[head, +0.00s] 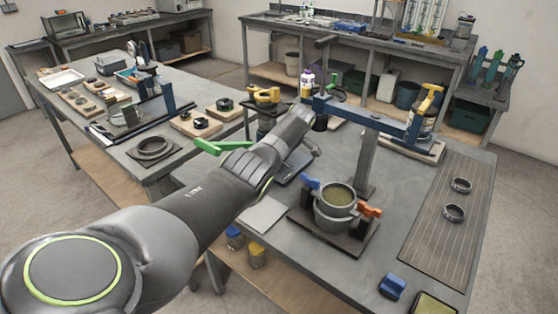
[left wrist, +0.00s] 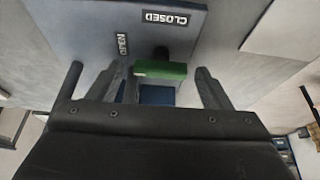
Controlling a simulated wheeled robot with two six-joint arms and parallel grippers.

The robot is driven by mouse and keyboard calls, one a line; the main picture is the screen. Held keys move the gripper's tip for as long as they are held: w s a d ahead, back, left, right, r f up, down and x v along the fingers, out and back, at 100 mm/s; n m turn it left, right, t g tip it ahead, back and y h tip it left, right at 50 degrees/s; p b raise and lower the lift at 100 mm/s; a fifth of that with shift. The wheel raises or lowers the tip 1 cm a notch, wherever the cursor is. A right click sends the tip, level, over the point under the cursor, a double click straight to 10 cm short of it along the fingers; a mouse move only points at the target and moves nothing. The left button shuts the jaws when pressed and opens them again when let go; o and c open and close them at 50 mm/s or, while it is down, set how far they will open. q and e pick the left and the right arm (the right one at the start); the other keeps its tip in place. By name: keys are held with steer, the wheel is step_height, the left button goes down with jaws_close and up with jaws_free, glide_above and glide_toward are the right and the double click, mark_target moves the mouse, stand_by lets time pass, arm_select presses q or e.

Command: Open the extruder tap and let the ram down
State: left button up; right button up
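My left arm reaches in from the left in the head view and hides its gripper there. In the left wrist view my left gripper (left wrist: 160,74) is open, with one finger at each side of a green handle (left wrist: 160,69). I cannot tell whether they touch. The handle sits by a plate (left wrist: 80,25) with a CLOSED label (left wrist: 164,18) and an OPEN label (left wrist: 123,45). A blue beam (head: 375,113) rests on a grey post (head: 367,160) in the head view; I cannot identify the ram. My right gripper is not in view.
A round pot (head: 336,210) with blue and orange clamps stands on the bench in front of the post. A ribbed mat (head: 440,235) with two rings lies at right. A blue block (head: 392,286) is near the front edge. A yellow-handled bottle (head: 425,110) stands behind.

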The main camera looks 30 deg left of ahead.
arm_select(q)
steer(key=shift+o, duration=0.2)
steer(key=shift+d+r, duration=0.1)
steer(key=shift+r, duration=0.15)
steer(key=b+v, duration=0.1)
steer(key=v, duration=1.6)
steer(key=shift+w, duration=0.1)
